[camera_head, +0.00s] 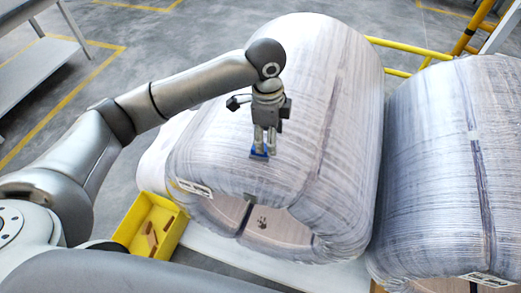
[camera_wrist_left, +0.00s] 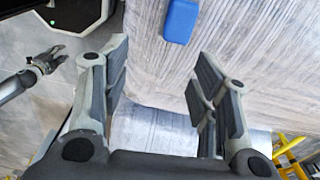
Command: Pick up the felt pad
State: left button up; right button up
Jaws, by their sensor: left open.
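A small blue block (camera_head: 259,154), which I take to be the felt pad, rests on the near upper side of the wrapped coil (camera_head: 330,70). In the left wrist view the blue block (camera_wrist_left: 181,20) lies at the top, beyond the fingertips and between their lines. My left gripper (camera_head: 265,148) points down just above the block and hides part of it. In the left wrist view its two fingers (camera_wrist_left: 162,58) stand wide apart with nothing between them. Another gripper (camera_wrist_left: 45,62), apparently my right, shows small at the left edge; its jaws are unclear.
A yellow bin (camera_head: 134,222) with several brown pieces stands left of the coil. A second wrapped coil (camera_head: 440,150) stands close on the right. Yellow rails (camera_head: 400,45) run behind. A grey bench (camera_head: 35,62) is at the far left, with open floor before it.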

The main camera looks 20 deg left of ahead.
pick_arm(q)
jog(key=shift+w+a+r+y, duration=0.15)
jog(key=shift+w+a+r, duration=0.2)
jog(key=shift+a+r, duration=0.2)
jog(key=shift+w+a+r+y, duration=0.15)
jog(key=shift+w+a+r, duration=0.25)
jog(key=shift+a, duration=0.2)
jog(key=p, duration=0.1)
send_over(253, 156)
jog(key=w+d, duration=0.2)
jog(key=f, duration=0.5)
jog(key=shift+s, duration=0.2)
jog(key=f+p, duration=0.2)
jog(key=f, duration=0.2)
jog(key=shift+a+f, duration=0.1)
jog(key=shift+a, duration=0.1)
jog(key=shift+w+f, duration=0.1)
jog(key=shift+f, duration=0.45)
jog(key=c, duration=1.1)
jog(key=shift+r, duration=0.2)
